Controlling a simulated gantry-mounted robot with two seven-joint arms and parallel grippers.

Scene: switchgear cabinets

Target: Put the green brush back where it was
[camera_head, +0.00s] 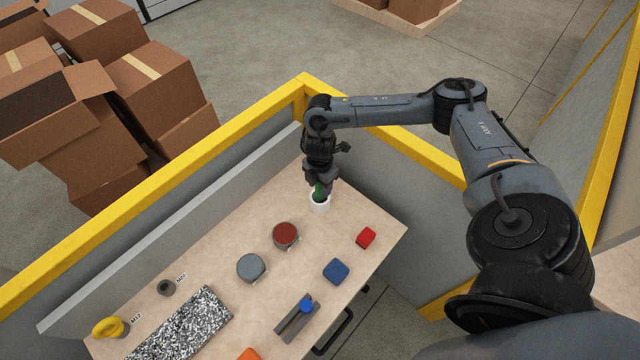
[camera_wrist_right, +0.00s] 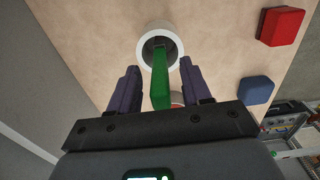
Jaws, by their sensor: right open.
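The green brush (camera_head: 318,191) stands in a small white cup (camera_head: 320,206) near the far corner of the table. In the right wrist view the green brush (camera_wrist_right: 160,80) has its lower end inside the white cup (camera_wrist_right: 142,50), and its upper part reaches between my fingers. My right gripper (camera_head: 320,184) is directly above the cup. In the right wrist view the right gripper (camera_wrist_right: 164,85) has its purple fingers apart, one on each side of the brush, with a gap visible at both sides. My left gripper is not in view.
The table (camera_head: 200,260) also holds a red round container (camera_head: 285,235), a grey round container (camera_head: 251,267), a red block (camera_head: 366,237), a blue block (camera_head: 336,271) and a speckled slab (camera_head: 183,325). A grey and yellow barrier (camera_head: 390,157) runs close behind the cup.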

